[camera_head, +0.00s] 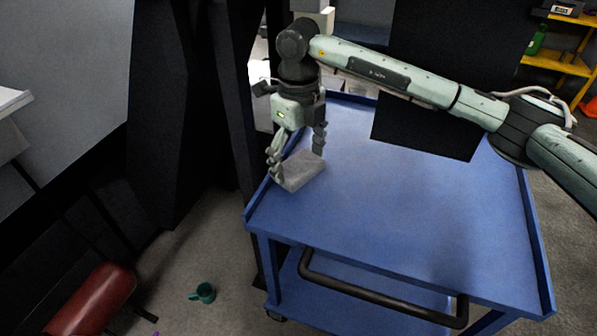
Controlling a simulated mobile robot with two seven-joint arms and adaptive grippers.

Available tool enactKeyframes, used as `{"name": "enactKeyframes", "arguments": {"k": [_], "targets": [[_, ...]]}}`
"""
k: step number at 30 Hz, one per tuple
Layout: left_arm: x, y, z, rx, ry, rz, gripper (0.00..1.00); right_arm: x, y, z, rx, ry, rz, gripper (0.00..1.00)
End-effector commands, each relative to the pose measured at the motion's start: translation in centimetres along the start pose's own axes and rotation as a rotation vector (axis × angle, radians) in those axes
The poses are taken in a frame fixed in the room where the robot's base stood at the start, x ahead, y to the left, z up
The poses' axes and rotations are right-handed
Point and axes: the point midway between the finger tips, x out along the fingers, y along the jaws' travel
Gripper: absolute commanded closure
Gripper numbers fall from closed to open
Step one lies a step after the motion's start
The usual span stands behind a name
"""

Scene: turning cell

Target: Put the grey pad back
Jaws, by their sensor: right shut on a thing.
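A flat grey pad (302,173) is at the left side of the blue cart's top (400,215), near its raised left rim. My right gripper (297,162) points down and is shut on the pad, with one finger on each side of it. I cannot tell whether the pad touches the cart top or is held just above it. My left gripper is not in view.
The cart's top is otherwise clear. A black handle (385,293) runs along its near side. Dark panels (165,110) stand left of the cart. A yellow shelf (560,62) stands at the back right.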

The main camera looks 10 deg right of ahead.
Motion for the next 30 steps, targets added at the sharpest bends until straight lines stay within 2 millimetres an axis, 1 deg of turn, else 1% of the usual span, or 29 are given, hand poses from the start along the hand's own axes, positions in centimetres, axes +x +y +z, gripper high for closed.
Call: {"name": "enactKeyframes", "arguments": {"k": [5, 13, 22, 28, 29, 30], "targets": [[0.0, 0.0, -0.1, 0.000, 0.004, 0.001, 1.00, 0.8, -0.5, 0.5, -0.002, 0.001, 0.000, 0.42], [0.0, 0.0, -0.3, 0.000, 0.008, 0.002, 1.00, 4.4, -0.5, 0.4, -0.001, 0.003, 0.001, 0.42], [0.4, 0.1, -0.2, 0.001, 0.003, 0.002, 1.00, 4.6, -0.5, 0.5, -0.001, 0.001, 0.000, 0.42], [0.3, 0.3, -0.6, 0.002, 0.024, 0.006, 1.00, 4.8, -0.5, 0.5, -0.001, 0.001, 0.000, 0.42], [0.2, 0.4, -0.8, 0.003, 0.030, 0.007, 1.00, 4.8, -0.5, 0.5, -0.001, 0.001, 0.000, 0.14], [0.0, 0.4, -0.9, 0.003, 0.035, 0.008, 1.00, 4.8, -0.5, 0.5, -0.001, 0.001, 0.000, 0.09]]}}
